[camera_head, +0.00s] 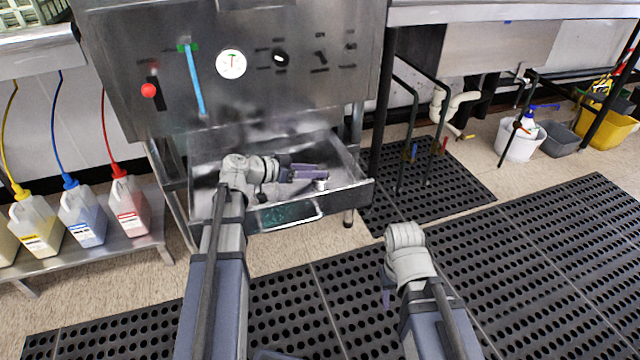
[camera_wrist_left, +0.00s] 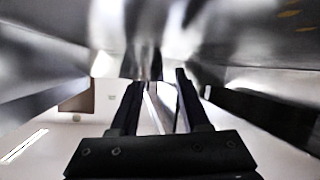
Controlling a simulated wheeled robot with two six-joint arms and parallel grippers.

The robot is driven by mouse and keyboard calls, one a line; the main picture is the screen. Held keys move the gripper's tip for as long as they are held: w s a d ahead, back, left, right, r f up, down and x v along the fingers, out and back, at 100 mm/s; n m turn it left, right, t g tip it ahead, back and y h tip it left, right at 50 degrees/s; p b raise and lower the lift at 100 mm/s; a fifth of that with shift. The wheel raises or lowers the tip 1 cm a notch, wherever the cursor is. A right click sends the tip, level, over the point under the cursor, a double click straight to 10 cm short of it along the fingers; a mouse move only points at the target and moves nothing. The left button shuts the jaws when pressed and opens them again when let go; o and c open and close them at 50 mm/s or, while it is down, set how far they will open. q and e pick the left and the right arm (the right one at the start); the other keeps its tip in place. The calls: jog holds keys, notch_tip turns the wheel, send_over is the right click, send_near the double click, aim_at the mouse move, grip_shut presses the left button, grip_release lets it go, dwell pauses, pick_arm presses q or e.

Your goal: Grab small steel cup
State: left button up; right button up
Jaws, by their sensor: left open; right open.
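A small steel cup (camera_head: 321,184) sits in the open steel drawer-like tray under the machine, near its right front side. My left gripper (camera_head: 318,173) reaches in over the tray from the left, with its fingers at the cup in the head view. In the left wrist view the two dark fingers (camera_wrist_left: 158,85) are apart. Bright steel shows between and beyond them, and I cannot make out the cup's outline there or tell whether it touches a finger. My right arm stands at the lower right of the head view, and its gripper is not clearly seen.
The steel tray (camera_head: 350,190) has raised walls around my left gripper, and the machine front (camera_head: 270,100) rises behind it. Several coloured-cap bottles stand on a low shelf (camera_head: 150,243) at left. Perforated black mats (camera_head: 540,250) cover open floor at right.

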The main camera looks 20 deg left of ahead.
pick_arm(q)
grip_shut()
dwell(0.4)
jog(key=shift+r, duration=0.1)
notch_tip(320, 180, up, 10)
jog(key=p, duration=1)
